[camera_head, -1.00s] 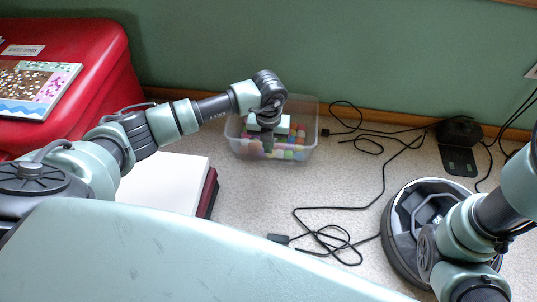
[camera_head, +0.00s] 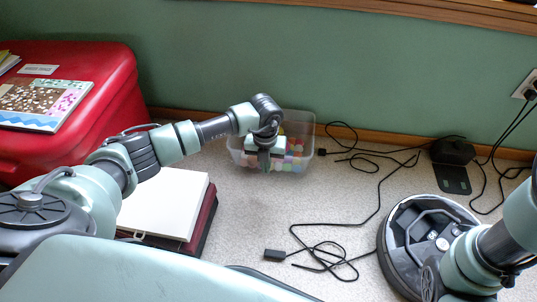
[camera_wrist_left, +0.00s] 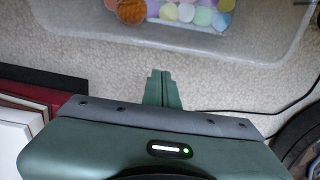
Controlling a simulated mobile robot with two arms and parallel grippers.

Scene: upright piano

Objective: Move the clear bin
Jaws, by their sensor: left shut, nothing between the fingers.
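The clear bin (camera_head: 308,128) is a see-through plastic box on the floor by the green wall. It holds several coloured balls or blocks (camera_head: 292,160). My left gripper (camera_head: 264,163) points down and overlaps the bin's near side in the head view. In the left wrist view, its closed fingers (camera_wrist_left: 160,76) show just short of the bin's near wall (camera_wrist_left: 262,52), with carpet between them. Nothing is held. How high the fingertips are is unclear. My right arm shows at the lower right of the head view, but its gripper is out of view.
A red case (camera_head: 105,110) stands at the left. Black cables (camera_head: 345,222) cross the floor right of the bin.

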